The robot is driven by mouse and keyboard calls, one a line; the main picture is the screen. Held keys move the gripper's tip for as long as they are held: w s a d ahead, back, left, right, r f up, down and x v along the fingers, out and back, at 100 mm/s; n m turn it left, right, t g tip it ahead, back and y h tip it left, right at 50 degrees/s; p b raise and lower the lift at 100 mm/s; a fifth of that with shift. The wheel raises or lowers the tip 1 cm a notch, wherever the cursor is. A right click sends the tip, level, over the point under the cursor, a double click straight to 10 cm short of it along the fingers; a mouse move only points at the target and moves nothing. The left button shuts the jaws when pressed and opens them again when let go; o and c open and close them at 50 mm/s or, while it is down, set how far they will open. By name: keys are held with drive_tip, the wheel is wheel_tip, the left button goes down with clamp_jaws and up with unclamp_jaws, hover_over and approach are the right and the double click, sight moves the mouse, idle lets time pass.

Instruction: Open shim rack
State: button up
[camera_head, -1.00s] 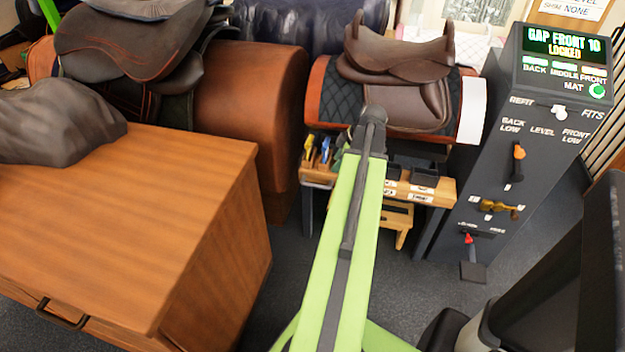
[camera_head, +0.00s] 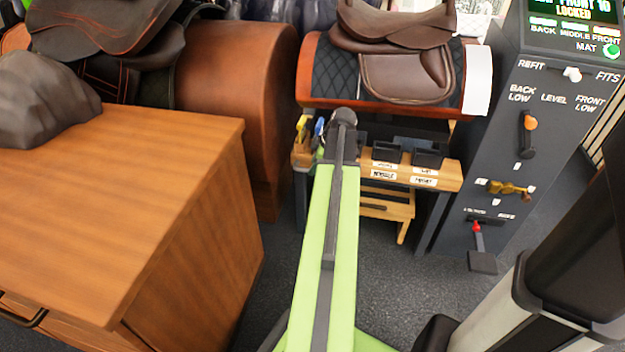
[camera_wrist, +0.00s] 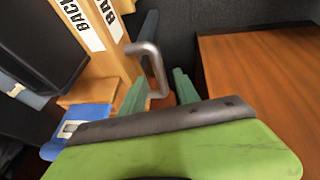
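The shim rack (camera_head: 449,176) is a wooden shelf with dark bins and white labels, below the saddle stand in the head view. In the wrist view its wooden front (camera_wrist: 118,62) carries labels, one reading BACK. A grey metal bar handle (camera_wrist: 158,68) sticks out beside it. My gripper (camera_wrist: 158,90) is open, with its two green fingers apart. The handle's lower end shows between the fingers; I cannot tell whether they touch it. In the head view my arm hides the fingers and the rack's left part.
A wooden cabinet (camera_head: 190,220) stands at left and also shows in the wrist view (camera_wrist: 265,70). A dark console (camera_head: 510,130) with levers stands at right; its screen reads LOCKED. A brown saddle (camera_head: 400,70) sits above the rack. Grey floor (camera_head: 385,280) is clear in front.

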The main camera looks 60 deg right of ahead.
drive_tip(key=shift+b+x, duration=0.45)
drive_tip(key=shift+x, duration=0.6)
drive_tip(key=shift+c, duration=0.5)
clamp_jaws()
